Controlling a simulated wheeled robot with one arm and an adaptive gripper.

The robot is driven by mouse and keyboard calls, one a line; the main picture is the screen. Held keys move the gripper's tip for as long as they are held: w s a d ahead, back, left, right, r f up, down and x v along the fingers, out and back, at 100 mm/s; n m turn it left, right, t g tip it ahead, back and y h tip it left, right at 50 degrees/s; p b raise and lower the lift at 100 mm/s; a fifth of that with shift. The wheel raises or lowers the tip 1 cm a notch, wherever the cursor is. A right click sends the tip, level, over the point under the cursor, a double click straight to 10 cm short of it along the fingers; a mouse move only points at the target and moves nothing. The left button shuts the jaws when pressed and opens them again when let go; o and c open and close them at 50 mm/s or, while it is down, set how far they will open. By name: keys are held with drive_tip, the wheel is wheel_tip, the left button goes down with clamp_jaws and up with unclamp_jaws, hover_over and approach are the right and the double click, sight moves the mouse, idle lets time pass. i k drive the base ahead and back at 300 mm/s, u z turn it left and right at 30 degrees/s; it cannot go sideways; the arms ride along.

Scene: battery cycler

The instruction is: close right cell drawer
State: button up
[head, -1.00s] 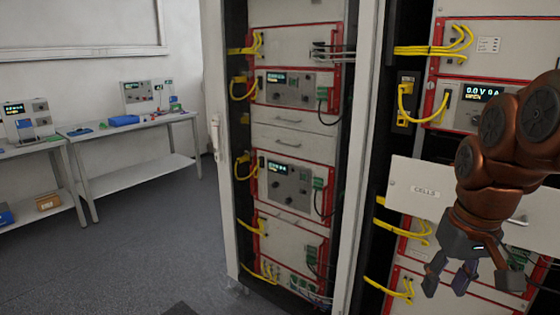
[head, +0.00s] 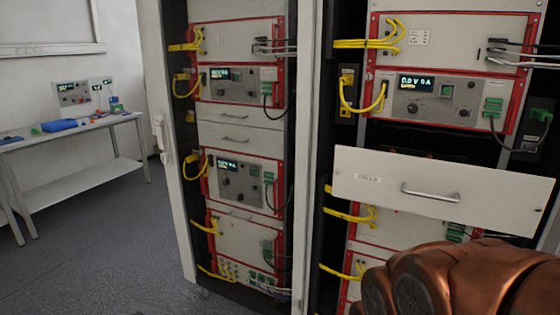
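The right cell drawer (head: 440,191) is in the right rack in the head view. Its white front carries a "CELLS" label and a metal bar handle (head: 430,194). The front stands forward of the panels around it, so the drawer is pulled out. My copper-coloured arm is at the lower right, below the drawer front and apart from it in the picture. My gripper is outside the view.
The left rack (head: 238,140) holds instruments, red frames and closed drawer fronts. Yellow cables (head: 350,213) hang beside and below the drawer front. A workbench (head: 80,130) stands at the far left, with open grey floor before it.

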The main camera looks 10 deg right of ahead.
sight(510, 202)
drive_tip(key=u, duration=0.4)
drive_tip(key=k, duration=1)
drive_tip(key=u, duration=0.55)
drive_tip(key=i, duration=0.6)
drive_tip(key=u, duration=0.15)
